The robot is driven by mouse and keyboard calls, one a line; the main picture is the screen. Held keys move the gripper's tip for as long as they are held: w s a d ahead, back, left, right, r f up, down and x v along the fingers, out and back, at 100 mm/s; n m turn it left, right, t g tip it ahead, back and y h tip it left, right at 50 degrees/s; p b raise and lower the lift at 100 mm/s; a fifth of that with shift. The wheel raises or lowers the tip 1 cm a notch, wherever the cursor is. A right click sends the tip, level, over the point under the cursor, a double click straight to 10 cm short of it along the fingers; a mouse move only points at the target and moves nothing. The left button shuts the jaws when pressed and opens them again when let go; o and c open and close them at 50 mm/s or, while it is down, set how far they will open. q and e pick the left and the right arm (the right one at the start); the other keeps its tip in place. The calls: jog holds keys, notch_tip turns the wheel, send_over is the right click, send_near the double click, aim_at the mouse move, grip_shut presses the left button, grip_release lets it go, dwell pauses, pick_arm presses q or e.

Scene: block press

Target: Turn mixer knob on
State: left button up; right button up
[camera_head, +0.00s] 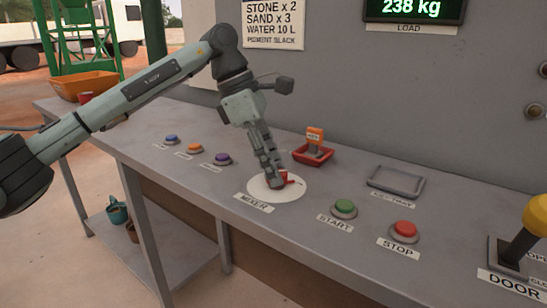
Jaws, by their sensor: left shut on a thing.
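The red mixer knob (289,179) sits on a round white plate (258,188) on the grey console, behind the label "MIXER" (254,203). My left gripper (275,180) points down over the plate, with its fingers shut on the knob. The fingers hide most of the knob, so its exact angle is hard to tell. My right gripper is not in view.
A green START button (344,208) and a red STOP button (404,231) stand to the right. A yellow-topped DOOR lever (532,220) is at the far right. A red tray with an orange-handled stamp (315,137) lies behind the knob. Blue, orange and purple buttons (222,159) line the left.

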pick_arm(q)
jog(key=shift+w+m+g+p, duration=0.1)
jog(key=shift+m+g+p, duration=0.25)
jog(key=shift+m, duration=0.45)
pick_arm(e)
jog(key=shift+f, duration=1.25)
pick_arm(q)
jog(key=o, duration=1.2)
jog(key=shift+c, duration=0.2)
jog(key=v, duration=1.2)
jog(key=shift+d, duration=0.1)
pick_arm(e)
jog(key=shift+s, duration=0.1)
